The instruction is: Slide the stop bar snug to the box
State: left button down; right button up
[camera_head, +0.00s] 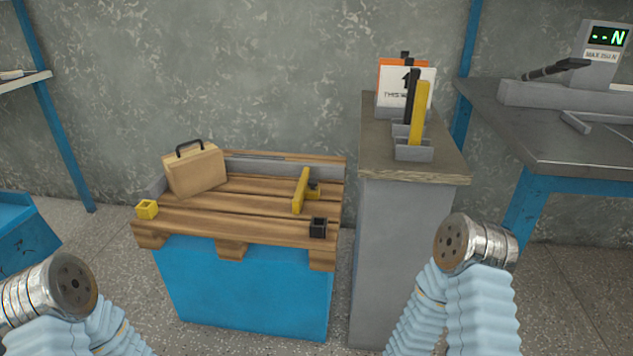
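The tan box (196,171) with a black handle stands at the left back of a wooden pallet top (240,211), turned at an angle. A yellow bar (301,191), which looks like the stop bar, lies on the right part of the pallet, with a small yellow and dark piece at its right side. A wide gap of bare slats separates the bar from the box. My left arm end (70,286) and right arm end (453,243) are round metal flanges in the foreground, well short of the pallet. No gripper fingers show on either.
A low grey rail (260,165) runs along the pallet's back. A yellow block (147,209) and a black block (318,227) sit at its front corners. A grey cabinet (400,250) with upright tools and a sign stands right of it. A metal bench (560,140) is farther right.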

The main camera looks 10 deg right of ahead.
aim_at(307, 188)
jog(key=i+j, duration=0.1)
jog(key=j, duration=0.3)
jog(key=i+j, duration=0.1)
jog(key=j, duration=0.3)
jog(key=i+j, duration=0.15)
jog(key=j, duration=0.25)
jog(key=i+j, duration=0.1)
jog(key=j, duration=0.3)
